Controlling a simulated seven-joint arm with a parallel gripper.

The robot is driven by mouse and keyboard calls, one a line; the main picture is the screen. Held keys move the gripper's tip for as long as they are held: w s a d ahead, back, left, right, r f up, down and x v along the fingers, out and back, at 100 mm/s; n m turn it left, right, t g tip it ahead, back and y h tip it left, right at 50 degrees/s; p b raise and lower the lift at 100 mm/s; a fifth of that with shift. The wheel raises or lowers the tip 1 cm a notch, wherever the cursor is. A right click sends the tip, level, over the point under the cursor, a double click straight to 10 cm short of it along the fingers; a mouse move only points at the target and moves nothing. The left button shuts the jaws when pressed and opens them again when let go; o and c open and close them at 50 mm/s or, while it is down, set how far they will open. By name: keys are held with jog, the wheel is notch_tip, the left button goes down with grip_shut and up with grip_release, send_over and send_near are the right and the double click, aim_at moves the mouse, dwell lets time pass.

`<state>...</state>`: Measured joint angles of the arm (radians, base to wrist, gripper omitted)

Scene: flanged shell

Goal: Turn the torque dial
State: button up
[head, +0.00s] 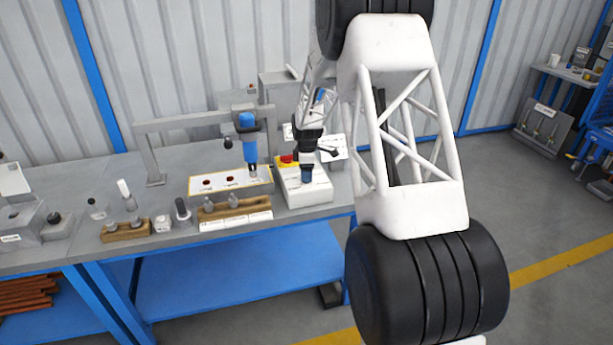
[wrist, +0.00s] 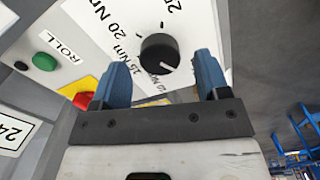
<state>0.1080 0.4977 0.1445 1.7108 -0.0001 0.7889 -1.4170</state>
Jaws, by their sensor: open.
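The torque dial (wrist: 160,53) is a round black knob with a white pointer line, on a white panel (wrist: 105,22) in the wrist view. The panel has printed marks such as 15 Nm and 20 Nm around the dial. The pointer points to the lower right, near a mark partly cut off from sight. My gripper (wrist: 160,75) is open, with blue fingers to the left and right of the dial. I cannot tell whether either finger touches it. In the head view my gripper (head: 307,172) is over the white box (head: 302,190), and the dial is hidden there.
A green button (wrist: 44,62) labelled ROLL and a red button on yellow (wrist: 83,99) are left of my gripper. A blue tool (head: 249,145) hangs over a panel left of the box. Wooden holders (head: 126,231) with small parts stand further left on the bench.

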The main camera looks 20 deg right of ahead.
jog(key=shift+f, duration=1.05)
jog(key=c, duration=0.9)
